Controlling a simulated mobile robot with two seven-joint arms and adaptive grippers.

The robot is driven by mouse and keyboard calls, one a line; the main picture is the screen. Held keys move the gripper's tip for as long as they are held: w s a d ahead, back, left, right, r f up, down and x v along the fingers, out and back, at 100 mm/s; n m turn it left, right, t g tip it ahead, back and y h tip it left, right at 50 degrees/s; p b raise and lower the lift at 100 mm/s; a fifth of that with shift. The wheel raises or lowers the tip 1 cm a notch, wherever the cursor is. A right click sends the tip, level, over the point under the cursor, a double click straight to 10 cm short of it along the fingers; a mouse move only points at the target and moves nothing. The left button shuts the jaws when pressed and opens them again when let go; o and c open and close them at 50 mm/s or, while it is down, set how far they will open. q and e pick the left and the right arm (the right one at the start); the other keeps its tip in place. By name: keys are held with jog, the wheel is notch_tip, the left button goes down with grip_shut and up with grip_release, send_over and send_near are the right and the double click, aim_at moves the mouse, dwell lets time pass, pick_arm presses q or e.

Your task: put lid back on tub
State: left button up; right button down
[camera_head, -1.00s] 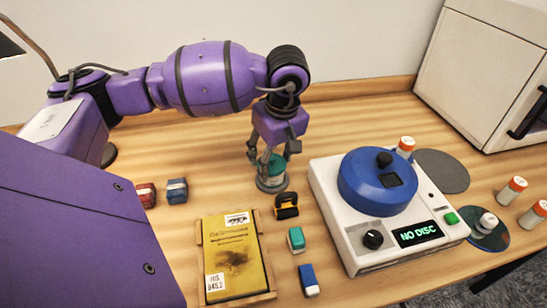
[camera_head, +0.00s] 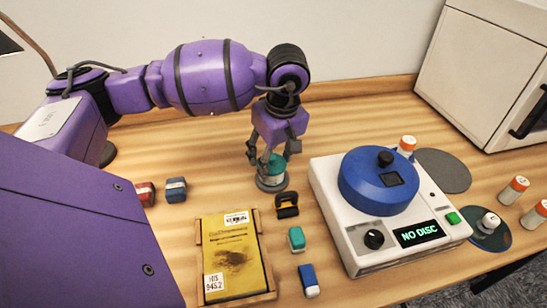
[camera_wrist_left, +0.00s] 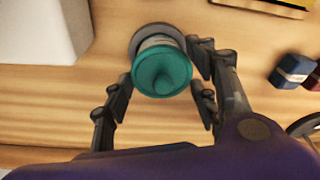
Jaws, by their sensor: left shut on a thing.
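The tub (camera_head: 271,183) is a small clear-grey cylinder standing upright on the table behind the book; it also shows in the left wrist view (camera_wrist_left: 145,37). Its teal lid (camera_head: 275,165) is at the top of the tub, and its rounded knob faces the left wrist camera (camera_wrist_left: 162,75). My left gripper (camera_head: 270,158) points down over the tub, with its fingers on either side of the lid, shut on it. The lid hides most of the tub in the wrist view, so I cannot tell whether the lid is fully seated. My right gripper is not in view.
A white machine (camera_head: 355,225) with a blue round cover (camera_head: 378,185) stands to the right of the tub. Two small blocks lie left.

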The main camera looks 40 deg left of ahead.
pick_arm(q)
jog(key=o, duration=0.9)
jog(key=shift+o, duration=0.3)
jog(key=o, duration=0.4)
jog(key=shift+r, duration=0.15)
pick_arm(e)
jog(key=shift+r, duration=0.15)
pick_arm(q)
jog(key=shift+r+p, duration=1.5)
jog(key=shift+r, duration=1.9)
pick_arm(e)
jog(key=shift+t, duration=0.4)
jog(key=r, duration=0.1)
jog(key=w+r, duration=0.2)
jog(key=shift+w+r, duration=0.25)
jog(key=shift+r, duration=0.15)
